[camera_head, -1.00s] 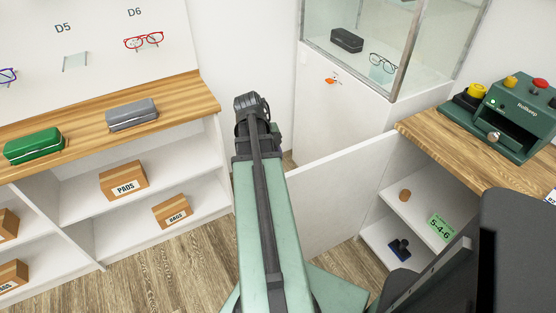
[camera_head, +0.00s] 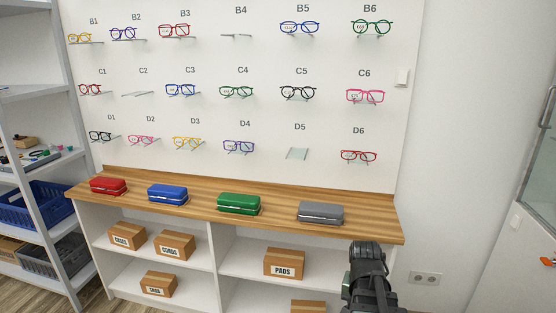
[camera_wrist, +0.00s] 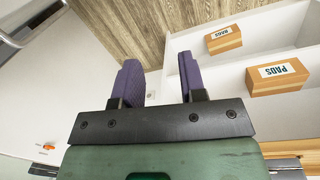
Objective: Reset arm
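My gripper (camera_wrist: 160,82) shows in the wrist view with its two purple fingers spread apart and nothing between them, so it is open and empty. The wood floor and a white wall lie beyond the fingers. In the head view the dark upper part of my arm (camera_head: 367,275) stands at the lower right, in front of the right end of the wooden counter (camera_head: 375,222). The gripper fingers cannot be made out in the head view.
Red (camera_head: 108,186), blue (camera_head: 167,194), green (camera_head: 239,204) and grey cases (camera_head: 321,213) lie on the counter. Labelled boxes, such as the PADS box (camera_head: 284,263), sit on shelves below. Glasses hang on the wall above. A shelf rack with a blue crate (camera_head: 38,205) stands left.

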